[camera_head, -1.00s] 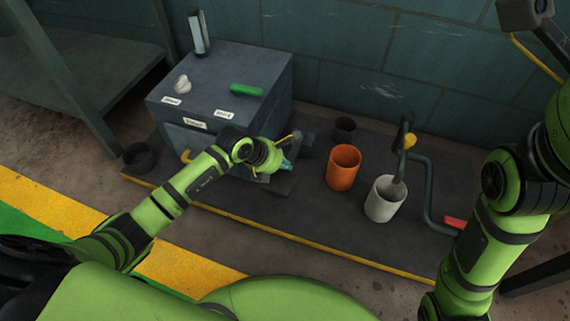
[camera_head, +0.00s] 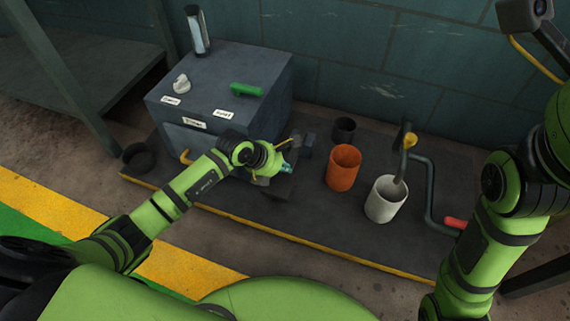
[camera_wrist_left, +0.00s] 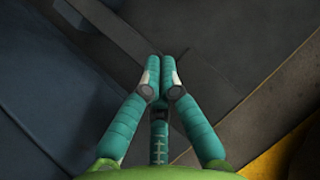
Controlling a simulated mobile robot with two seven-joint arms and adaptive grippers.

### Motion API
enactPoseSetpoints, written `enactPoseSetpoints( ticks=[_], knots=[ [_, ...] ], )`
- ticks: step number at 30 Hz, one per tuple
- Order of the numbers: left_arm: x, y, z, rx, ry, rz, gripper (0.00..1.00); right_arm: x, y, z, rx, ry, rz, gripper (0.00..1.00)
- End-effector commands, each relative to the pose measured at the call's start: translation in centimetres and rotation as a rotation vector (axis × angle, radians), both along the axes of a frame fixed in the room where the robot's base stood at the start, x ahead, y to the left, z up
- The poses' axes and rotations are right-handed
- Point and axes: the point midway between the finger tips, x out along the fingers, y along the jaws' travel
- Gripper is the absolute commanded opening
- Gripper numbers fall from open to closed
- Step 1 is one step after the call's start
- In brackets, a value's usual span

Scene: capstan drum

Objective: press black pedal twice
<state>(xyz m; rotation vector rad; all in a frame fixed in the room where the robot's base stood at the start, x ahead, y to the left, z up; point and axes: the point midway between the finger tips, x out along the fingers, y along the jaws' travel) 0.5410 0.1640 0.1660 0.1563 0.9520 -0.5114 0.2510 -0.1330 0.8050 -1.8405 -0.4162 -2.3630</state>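The black pedal (camera_head: 283,188) is a dark, flat plate at the front right of the grey cabinet, low over the dark platform. My left gripper (camera_head: 288,168) is above it and covers part of it. In the left wrist view my left gripper (camera_wrist_left: 160,75) has its teal fingers together with nothing between them, pointing down at dark grey surfaces. I cannot tell whether the fingertips touch the pedal. My right arm comes in at the right edge; its gripper is out of view.
The grey cabinet (camera_head: 250,75) has a green handle (camera_head: 247,90) on top. An orange cylinder (camera_head: 343,168) and a white cylinder (camera_head: 384,200) stand right of the pedal. A crank with a red grip (camera_head: 455,222) is farther right. The platform's yellow edge (camera_head: 310,242) is in front.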

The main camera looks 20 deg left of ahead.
Motion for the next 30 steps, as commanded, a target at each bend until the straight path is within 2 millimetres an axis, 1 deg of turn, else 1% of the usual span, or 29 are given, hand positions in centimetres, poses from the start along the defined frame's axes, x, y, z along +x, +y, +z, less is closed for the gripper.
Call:
enactPoseSetpoints(
  ticks=[1, 30],
  knots=[
    [-0.6, 0.1, -0.8, 0.006, 0.019, -0.003, 0.0, 0.0, 0.0, -0.1, 0.0, 0.0, 0.0, 0.57],
    [-0.9, 0.0, -2.0, 0.005, 0.023, -0.003, 0.0, 0.0, 0.0, -0.7, 0.0, 0.0, 0.0, 0.57]
  ],
)
